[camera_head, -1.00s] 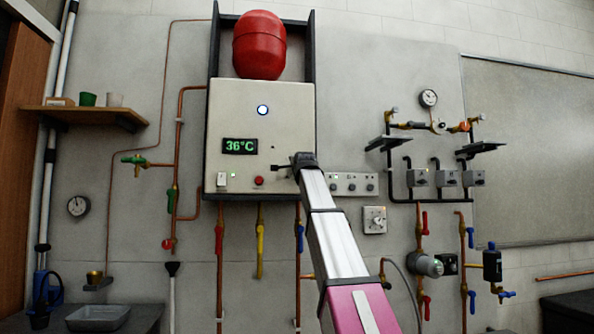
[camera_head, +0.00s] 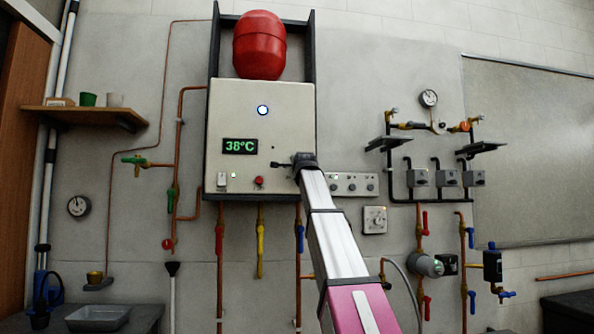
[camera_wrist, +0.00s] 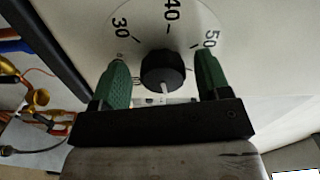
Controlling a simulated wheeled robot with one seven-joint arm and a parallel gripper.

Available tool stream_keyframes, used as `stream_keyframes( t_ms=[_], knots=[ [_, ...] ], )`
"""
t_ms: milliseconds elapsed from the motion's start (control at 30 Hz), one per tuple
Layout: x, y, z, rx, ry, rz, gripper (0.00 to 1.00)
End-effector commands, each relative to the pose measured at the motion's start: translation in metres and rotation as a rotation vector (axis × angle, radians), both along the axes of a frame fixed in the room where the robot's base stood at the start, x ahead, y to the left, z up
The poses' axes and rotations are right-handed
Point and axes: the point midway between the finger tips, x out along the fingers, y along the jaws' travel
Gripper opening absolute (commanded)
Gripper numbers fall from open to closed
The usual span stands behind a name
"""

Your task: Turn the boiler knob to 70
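The boiler (camera_head: 240,105) is a pale box on the wall, with a green display (camera_head: 240,146) reading 38°C. In the wrist view the black round boiler knob (camera_wrist: 163,68) sits on a white dial (camera_wrist: 180,30) where 30, 40 and 50 show; 70 is not in view. A pale line on the knob points toward the bottom of the picture. My gripper (camera_wrist: 163,75) has green fingers, one on each side of the knob, with small gaps visible; it is open. In the head view my gripper (camera_head: 283,164) is at the boiler's lower right and hides the knob.
A red tank (camera_head: 259,45) sits above the boiler. A white switch (camera_head: 222,180) and a red button (camera_head: 259,182) are on its lower front. Pipes with coloured valve handles hang below. A small control panel (camera_head: 352,184) is just right of my arm.

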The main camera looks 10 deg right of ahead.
Motion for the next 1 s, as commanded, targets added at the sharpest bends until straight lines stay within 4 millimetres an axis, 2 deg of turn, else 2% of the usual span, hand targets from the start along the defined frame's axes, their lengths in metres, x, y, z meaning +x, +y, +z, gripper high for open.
stream_keyframes(
  t_ms=[267,433,567,900,1000],
  knots=[
    [-0.001,0.000,0.001,-0.001,-0.003,-0.001,0.70],
    [-0.012,0.000,0.001,-0.001,-0.004,0.000,0.70],
    [-0.031,0.000,0.000,-0.001,-0.004,0.000,0.70],
    [-0.093,0.000,-0.001,-0.001,-0.003,-0.001,0.70],
    [-0.104,0.000,0.000,-0.001,-0.002,-0.001,0.70]
  ],
)
